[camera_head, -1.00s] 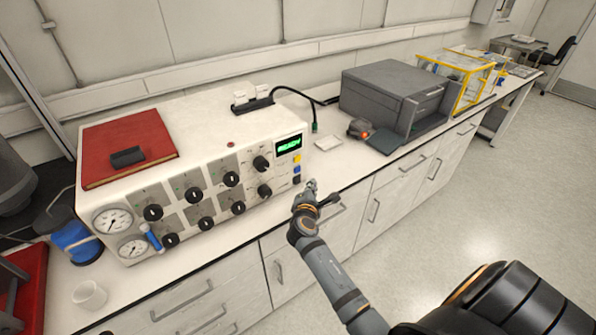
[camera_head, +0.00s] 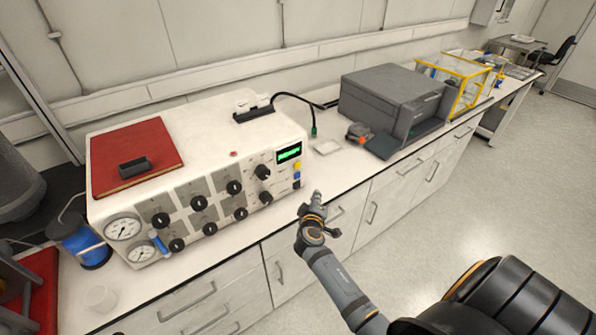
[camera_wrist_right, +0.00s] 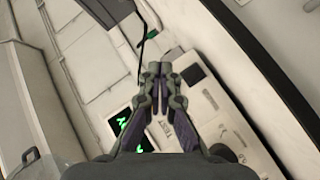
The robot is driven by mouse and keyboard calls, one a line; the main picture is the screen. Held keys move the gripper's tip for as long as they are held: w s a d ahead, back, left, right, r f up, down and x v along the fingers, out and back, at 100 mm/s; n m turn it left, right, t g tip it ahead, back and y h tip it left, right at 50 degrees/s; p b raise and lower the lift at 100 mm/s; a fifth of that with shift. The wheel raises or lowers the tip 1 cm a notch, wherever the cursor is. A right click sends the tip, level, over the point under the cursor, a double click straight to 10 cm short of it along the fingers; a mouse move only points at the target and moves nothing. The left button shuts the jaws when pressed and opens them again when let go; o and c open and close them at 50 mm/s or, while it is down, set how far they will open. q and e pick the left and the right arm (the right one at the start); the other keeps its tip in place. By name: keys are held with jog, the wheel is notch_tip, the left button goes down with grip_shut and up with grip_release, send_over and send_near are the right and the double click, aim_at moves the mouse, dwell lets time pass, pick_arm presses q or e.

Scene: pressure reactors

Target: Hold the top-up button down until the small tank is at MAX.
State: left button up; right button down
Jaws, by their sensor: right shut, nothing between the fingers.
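The white control unit (camera_head: 215,130) stands on the bench with a green-lit display (camera_head: 289,153) at its right end. Below the display are a yellow button (camera_head: 297,167), a blue button (camera_head: 297,176) and a dark one; I cannot read which is top-up. My right gripper (camera_head: 317,196) is shut and empty, in front of and right of these buttons, apart from them. In the right wrist view its closed fingers (camera_wrist_right: 159,72) show in front of the panel, with a TEST label beside them. I cannot make out a small tank or MAX mark. My left gripper is not in view.
A blue container (camera_head: 80,242) and a white cup (camera_head: 101,298) stand at left. A grey printer-like box (camera_head: 395,100) stands to the right. The floor at right is clear.

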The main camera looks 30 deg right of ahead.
aim_at(297, 176)
jog(key=shift+s+m+p, duration=0.2)
jog(key=shift+m, duration=0.8)
jog(key=shift+s+m+p, duration=0.25)
jog(key=shift+m, duration=0.75)
jog(key=shift+s+m+p, duration=0.2)
jog(key=shift+m, duration=0.8)
jog(key=shift+w, duration=0.15)
jog(key=w, duration=0.2)
jog(key=w+b, duration=0.1)
jog(key=w, duration=0.2)
jog(key=w+b, duration=0.1)
jog(key=w, duration=0.1)
jog(key=shift+w+a+f, duration=0.15)
jog(key=shift+a+f, duration=0.05)
jog(key=shift+a, duration=0.05)
jog(key=shift+w+r+b, duration=0.2)
jog(key=shift+w+b, duration=0.3)
jog(key=shift+w, duration=0.15)
jog(key=shift+w+f+b, duration=0.1)
jog(key=shift+w+b, duration=0.2)
jog(key=shift+b, duration=0.15)
jog(key=shift+w+a, duration=0.1)
